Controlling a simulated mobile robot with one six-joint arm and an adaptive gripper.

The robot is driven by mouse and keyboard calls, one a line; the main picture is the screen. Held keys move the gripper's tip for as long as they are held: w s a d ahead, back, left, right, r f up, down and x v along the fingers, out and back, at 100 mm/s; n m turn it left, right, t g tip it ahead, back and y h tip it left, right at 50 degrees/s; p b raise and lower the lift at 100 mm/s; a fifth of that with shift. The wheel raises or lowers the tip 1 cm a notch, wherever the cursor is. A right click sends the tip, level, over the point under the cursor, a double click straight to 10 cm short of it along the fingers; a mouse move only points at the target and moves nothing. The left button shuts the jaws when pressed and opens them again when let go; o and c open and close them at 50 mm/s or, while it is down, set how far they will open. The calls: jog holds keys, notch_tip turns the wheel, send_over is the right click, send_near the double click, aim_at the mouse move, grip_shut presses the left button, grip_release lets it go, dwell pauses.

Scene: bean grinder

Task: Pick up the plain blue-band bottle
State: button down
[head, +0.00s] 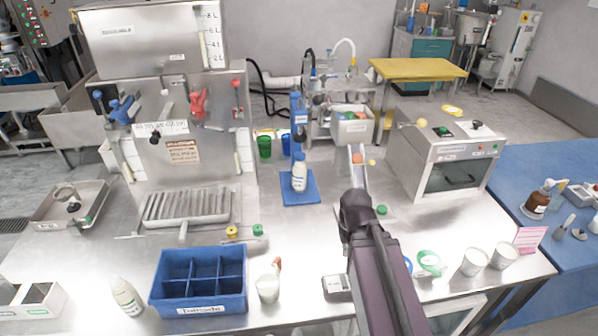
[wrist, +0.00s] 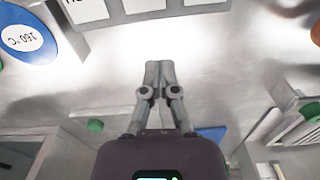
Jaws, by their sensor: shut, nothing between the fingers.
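A white bottle (head: 299,176) stands upright on a blue mat (head: 301,198) in the middle of the table. A second pale bottle (head: 126,296) stands at the front left, beside the blue divided crate (head: 199,312). Bands are too small to read surely on either, so I cannot tell which is the plain blue-band one. My gripper (wrist: 159,69) is shut and empty in the wrist view, with its fingertips together over bare metal. In the head view my arm reaches in from the front, right of the mat. No bottle shows in the wrist view.
A blue bottle-like stand (head: 298,122) rises behind the mat, with a green cup (head: 264,146) to its left. A boxy metal machine (head: 447,152) stands at the right. White cups (head: 474,262) sit at the front right. The wrist view shows a blue round label (wrist: 28,38).

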dwell(0.4)
